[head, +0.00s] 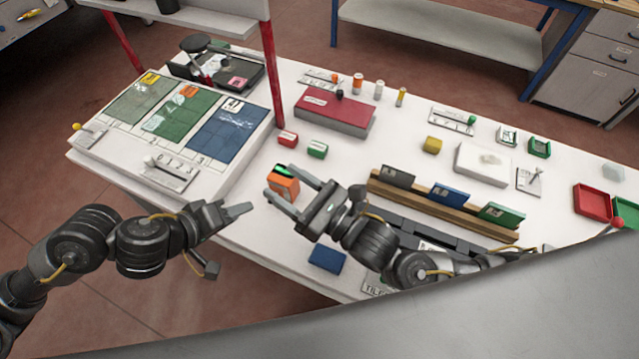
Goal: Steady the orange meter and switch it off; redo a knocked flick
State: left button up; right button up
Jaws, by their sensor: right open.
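The orange meter (286,187) stands on the white bench near its front edge, with a dark and green top. My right gripper (279,183) is open and reaches over the bench from the right. One finger is at the meter's far side and the other at its near side; whether either touches it I cannot tell. My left gripper (246,208) is left of and below the meter, its fingers pointing right, apart from it. It is seen edge-on, so its opening is unclear. The meter's switch cannot be made out.
A blue block (327,258) lies near the front edge. A red block (288,139) and a green block (318,150) stand behind the meter. A wooden rack (445,206) with several cards is to the right. A raised panel (228,172) is at left.

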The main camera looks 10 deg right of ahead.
jog(key=w+d+f+n+g, duration=0.3)
jog(key=g, duration=0.1)
jog(key=g+h, duration=0.2)
jog(key=h, duration=0.1)
send_near(283, 180)
jog(key=w+f, duration=0.1)
jog(key=f, duration=0.1)
jog(key=x, duration=1)
jog(key=shift+w+f, duration=0.15)
jog(key=shift+w, duration=0.1)
jog(key=c, duration=0.9)
pick_arm(q)
jog(key=shift+c, duration=0.2)
